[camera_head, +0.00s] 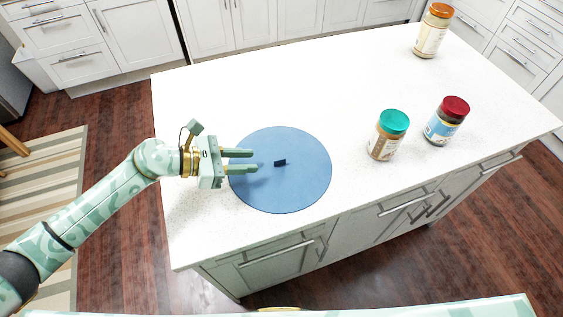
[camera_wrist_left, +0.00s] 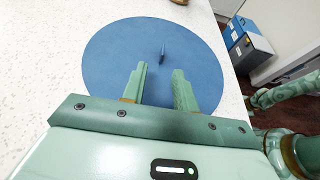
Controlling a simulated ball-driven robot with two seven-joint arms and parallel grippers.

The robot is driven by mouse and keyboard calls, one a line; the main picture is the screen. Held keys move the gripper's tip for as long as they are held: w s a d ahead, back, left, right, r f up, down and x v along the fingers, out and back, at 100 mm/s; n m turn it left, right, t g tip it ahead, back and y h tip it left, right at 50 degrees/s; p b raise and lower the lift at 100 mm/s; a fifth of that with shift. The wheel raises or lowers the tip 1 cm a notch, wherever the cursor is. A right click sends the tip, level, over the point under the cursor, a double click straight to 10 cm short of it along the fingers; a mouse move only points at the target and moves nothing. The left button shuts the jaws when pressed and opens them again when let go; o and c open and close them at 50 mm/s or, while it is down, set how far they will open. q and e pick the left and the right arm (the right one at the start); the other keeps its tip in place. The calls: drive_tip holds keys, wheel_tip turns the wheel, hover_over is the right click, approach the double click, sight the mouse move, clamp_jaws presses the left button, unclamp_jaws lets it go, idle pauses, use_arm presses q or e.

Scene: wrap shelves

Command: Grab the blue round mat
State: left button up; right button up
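The blue round mat (camera_head: 300,185) lies flat on the white counter, with a small dark blue tab standing up near its middle (camera_head: 280,162). It also shows in the left wrist view (camera_wrist_left: 110,60), with its tab (camera_wrist_left: 162,56) ahead of the fingers. My left gripper (camera_head: 256,161) is over the mat's left part, its two fingers apart and pointing at the tab. The tab is just beyond the fingertips, and nothing is between them. In the left wrist view the left gripper (camera_wrist_left: 160,74) is also open and empty. My right gripper is not clearly in view.
A teal-lidded jar (camera_head: 388,135) and a red-lidded jar (camera_head: 446,121) stand to the right of the mat. An orange-lidded jar (camera_head: 432,31) stands at the far right corner. The white counter (camera_head: 240,95) is clear behind the mat.

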sight(274, 161)
use_arm(q)
drive_tip(key=x, duration=0.7)
drive_tip(key=shift+s+d, duration=0.1)
drive_tip(key=shift+d, duration=0.25)
drive_tip(key=shift+a, duration=0.1)
drive_tip(key=shift+c, duration=0.3)
clamp_jaws()
